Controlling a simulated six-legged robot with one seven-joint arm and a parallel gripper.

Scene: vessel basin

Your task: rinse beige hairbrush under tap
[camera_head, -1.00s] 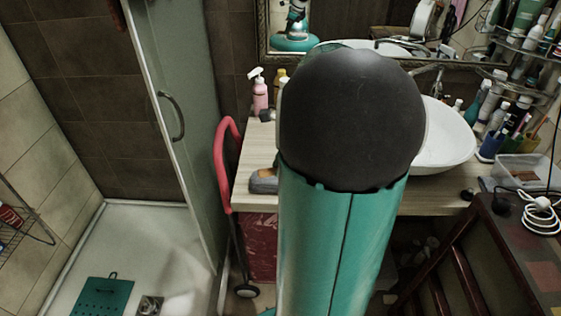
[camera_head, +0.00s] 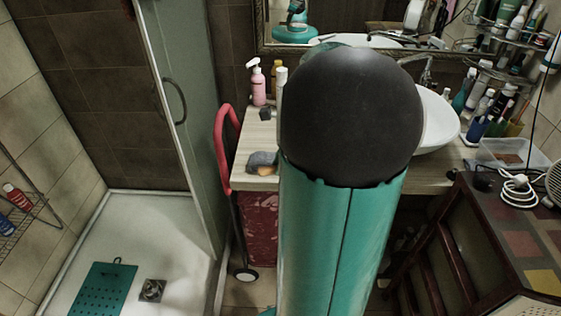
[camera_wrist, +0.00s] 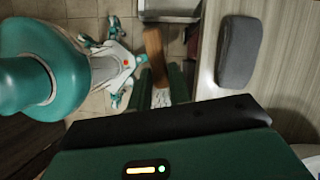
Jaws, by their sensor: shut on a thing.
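The hairbrush (camera_wrist: 153,48) shows in the wrist view as a brown-beige handle, with a pale bristle part near my fingers. My gripper (camera_wrist: 161,80) is shut on it, with a dark green finger on each side, beside the counter edge and above the floor. In the head view my arm hides the gripper and the brush. The white basin (camera_head: 437,122) stands on the counter, its left part hidden behind my arm. The tap (camera_head: 427,72) is partly visible behind it.
A grey rounded object (camera_head: 262,162) lies on the wooden counter (camera_head: 258,137); it also shows in the wrist view (camera_wrist: 240,52). A pink pump bottle (camera_head: 258,85) stands behind it. A red-handled trolley (camera_head: 224,150) is left of the counter. A dark cabinet (camera_head: 495,230) stands at right.

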